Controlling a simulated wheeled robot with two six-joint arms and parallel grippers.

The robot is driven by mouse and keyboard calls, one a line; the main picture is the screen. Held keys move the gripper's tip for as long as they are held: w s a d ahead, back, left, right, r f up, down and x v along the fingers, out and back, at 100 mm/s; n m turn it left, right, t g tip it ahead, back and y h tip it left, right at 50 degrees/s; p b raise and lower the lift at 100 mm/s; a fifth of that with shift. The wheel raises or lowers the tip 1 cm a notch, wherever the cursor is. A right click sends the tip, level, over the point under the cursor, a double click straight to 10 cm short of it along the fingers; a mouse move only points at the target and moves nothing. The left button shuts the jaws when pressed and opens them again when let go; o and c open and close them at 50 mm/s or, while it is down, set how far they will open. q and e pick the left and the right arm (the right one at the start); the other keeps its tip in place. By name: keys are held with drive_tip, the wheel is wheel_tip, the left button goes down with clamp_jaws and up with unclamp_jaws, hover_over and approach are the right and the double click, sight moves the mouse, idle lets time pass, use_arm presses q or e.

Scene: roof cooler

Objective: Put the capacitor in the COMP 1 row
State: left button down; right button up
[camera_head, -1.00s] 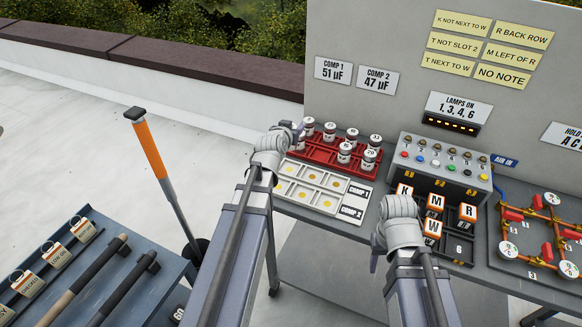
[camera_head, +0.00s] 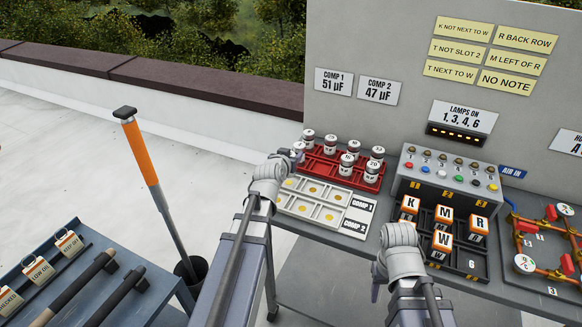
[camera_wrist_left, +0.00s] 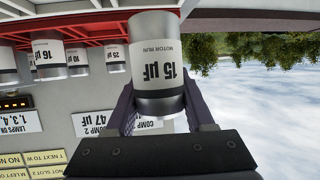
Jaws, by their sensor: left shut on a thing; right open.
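My left gripper (camera_head: 292,154) is shut on a silver capacitor marked 15 µF (camera_wrist_left: 158,65), which fills the middle of the left wrist view, upside down there. In the head view my gripper is at the left end of the red rack (camera_head: 330,174) and mostly hides this capacitor. Whether it is clear of the rack I cannot tell. The white tray (camera_head: 283,209) in front of the rack has a COMP 1 row (camera_head: 361,203) behind a COMP 2 row (camera_head: 355,225); no capacitor stands in either. My right gripper (camera_head: 377,278) is open near the lettered blocks, its fingers mostly hidden.
Several other capacitors (camera_head: 354,147) stand in the rack. Signs read COMP 1 51 µF (camera_head: 333,82) and COMP 2 47 µF (camera_head: 378,89). Lettered blocks (camera_head: 446,214), a switch box (camera_head: 447,172) and red-valved piping (camera_head: 530,262) lie right. A tool cart (camera_head: 90,300) stands left.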

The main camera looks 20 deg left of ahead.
use_arm(q)
drive_tip(key=shift+f+b, duration=1.5)
drive_tip(key=shift+f, duration=0.25)
drive_tip(key=shift+f, duration=0.1)
drive_tip(key=shift+c, duration=1.3)
unclamp_jaws()
